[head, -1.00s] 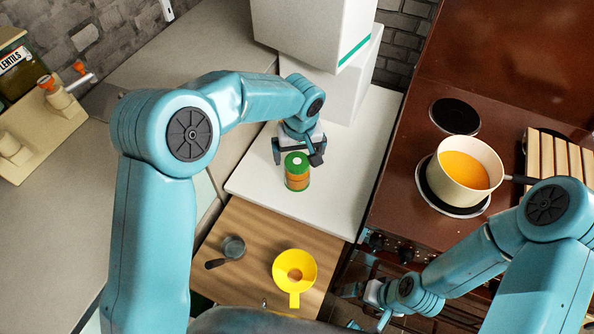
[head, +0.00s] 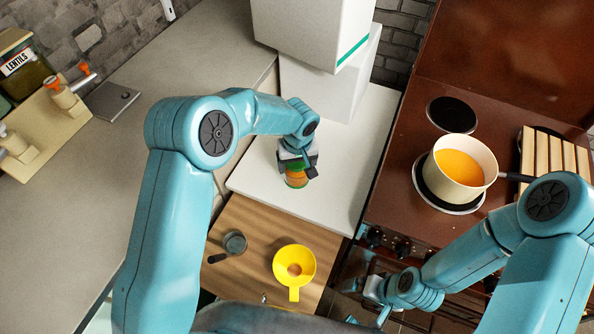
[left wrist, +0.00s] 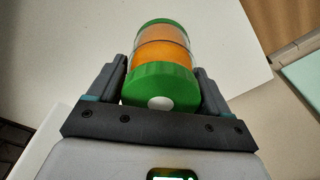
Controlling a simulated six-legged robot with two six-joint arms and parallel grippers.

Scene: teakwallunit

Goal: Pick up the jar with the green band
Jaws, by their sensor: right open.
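The jar with the green band (head: 297,182) stands on the white worktop, with orange contents and green ends. In the left wrist view the jar (left wrist: 162,55) lies between the two fingers of my left gripper (left wrist: 165,80), its green lid nearest the palm. My left gripper (head: 298,172) is down over the jar in the head view and hides its top. The fingers are close beside the jar; I cannot tell whether they press on it. My right gripper (head: 366,304) is open and empty, low in front of the stove, away from the jar.
A wooden board (head: 250,215) in front holds a yellow funnel (head: 308,262) and a small dark-handled cup (head: 235,243). White boxes (head: 330,85) stand behind the jar. A pot of orange soup (head: 460,168) sits on the stove at the right. The white worktop around the jar is clear.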

